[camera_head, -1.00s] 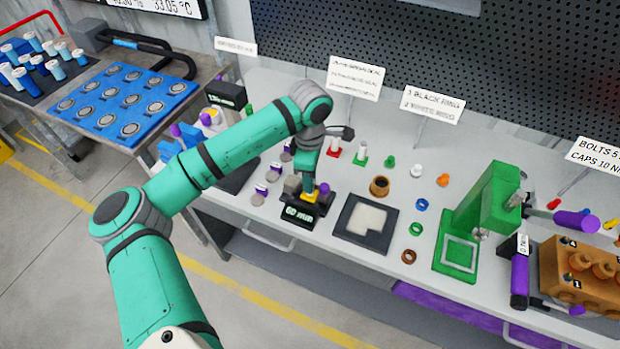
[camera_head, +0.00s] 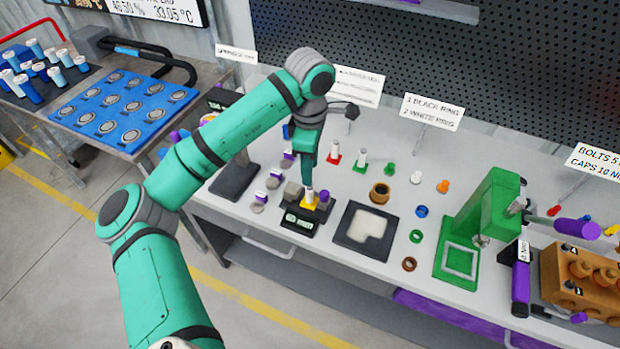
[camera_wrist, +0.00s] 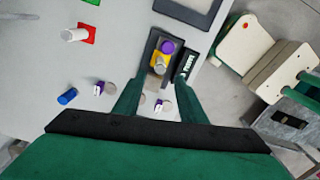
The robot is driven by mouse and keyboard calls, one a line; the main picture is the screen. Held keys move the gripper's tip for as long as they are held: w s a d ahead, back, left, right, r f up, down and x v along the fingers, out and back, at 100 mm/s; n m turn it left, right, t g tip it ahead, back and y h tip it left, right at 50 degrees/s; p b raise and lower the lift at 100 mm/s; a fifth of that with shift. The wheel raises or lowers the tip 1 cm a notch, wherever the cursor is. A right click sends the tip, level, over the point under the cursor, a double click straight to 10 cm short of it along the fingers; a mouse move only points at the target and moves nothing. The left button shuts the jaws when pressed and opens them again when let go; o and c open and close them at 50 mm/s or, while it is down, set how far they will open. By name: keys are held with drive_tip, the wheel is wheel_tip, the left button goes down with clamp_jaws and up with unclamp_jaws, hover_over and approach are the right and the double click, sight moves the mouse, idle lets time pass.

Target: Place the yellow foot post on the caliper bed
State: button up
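The yellow foot post (camera_head: 309,199) stands upright on the black caliper bed (camera_head: 296,224), between a grey block and a purple block. In the wrist view the yellow foot (camera_wrist: 161,61) sits on the dark bed (camera_wrist: 150,46), with the pale post on top of it. My gripper (camera_head: 309,178) is just above the post in the head view. In the wrist view its two green fingers (camera_wrist: 158,88) are spread apart with nothing between them. The caliper's display faces the bench's front edge; its reading is too small to tell.
A red-footed post (camera_head: 333,157) and a green-footed post (camera_head: 361,161) stand behind the caliper. A black tray (camera_head: 350,246) lies to its right, with loose rings beyond. A green press (camera_head: 487,210) stands further right. Small purple-and-grey parts lie to the caliper's left.

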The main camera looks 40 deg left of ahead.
drive_tip(key=shift+r, duration=1.95)
